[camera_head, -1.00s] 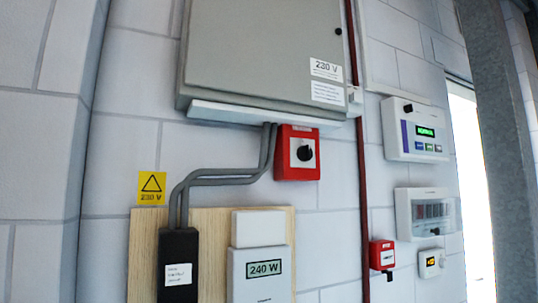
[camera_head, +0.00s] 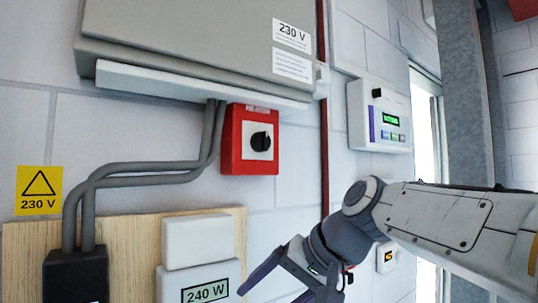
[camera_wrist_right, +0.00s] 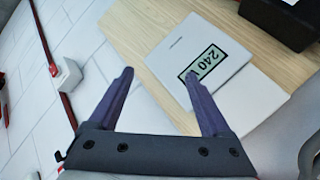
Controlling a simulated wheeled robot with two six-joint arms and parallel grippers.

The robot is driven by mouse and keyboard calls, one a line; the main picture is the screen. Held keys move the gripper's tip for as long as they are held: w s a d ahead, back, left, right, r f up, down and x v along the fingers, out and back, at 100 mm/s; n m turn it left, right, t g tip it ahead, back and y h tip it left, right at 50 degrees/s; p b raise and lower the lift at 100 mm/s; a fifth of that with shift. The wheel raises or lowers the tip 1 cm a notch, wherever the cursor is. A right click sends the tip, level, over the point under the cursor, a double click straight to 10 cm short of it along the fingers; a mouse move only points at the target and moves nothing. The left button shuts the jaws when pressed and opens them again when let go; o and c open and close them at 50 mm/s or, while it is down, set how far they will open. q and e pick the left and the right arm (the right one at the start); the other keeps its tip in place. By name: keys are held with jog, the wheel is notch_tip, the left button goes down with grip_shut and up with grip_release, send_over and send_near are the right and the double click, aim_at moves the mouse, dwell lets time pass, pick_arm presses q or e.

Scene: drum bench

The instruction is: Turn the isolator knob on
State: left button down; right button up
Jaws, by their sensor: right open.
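The isolator is a red box with a white plate (camera_head: 248,160) and a black rotary knob (camera_head: 261,141), mounted on the wall under the grey cabinet in the head view. The knob's pointer angle is hard to read. My right gripper (camera_head: 287,292) is below and a little right of the isolator, apart from it, its fingertips near the picture's bottom edge. In the right wrist view my right gripper (camera_wrist_right: 158,80) has its two fingers spread with nothing between them. The knob does not show in that view. My left gripper is not in view.
A grey cabinet (camera_head: 200,40) overhangs the isolator, with grey conduits (camera_head: 150,175) to its left. A panel with a green display (camera_head: 380,115) is at right. The wall between gripper and isolator is clear.

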jog(key=w+d+r+m+t+y+p, duration=0.1)
jog(key=w+d+r+t, duration=0.1)
jog(key=r, duration=0.6)
jog(key=w+d+r+t+y, duration=0.1)
jog(key=w+d+r, duration=0.1)
jog(key=r, duration=0.6)
jog(key=t+y+p, duration=0.2)
jog(key=t, duration=0.1)
send_near(268, 139)
jog(key=p+x, duration=0.2)
jog(key=x, duration=0.6)
jog(key=shift+w+a+r+p, duration=0.15)
jog(key=shift+a+p, duration=0.05)
jog(key=shift+p, duration=0.2)
jog(key=shift+w+a, duration=0.25)
jog(key=shift+w, duration=0.05)
grip_shut()
jog(key=shift+f, duration=0.2)
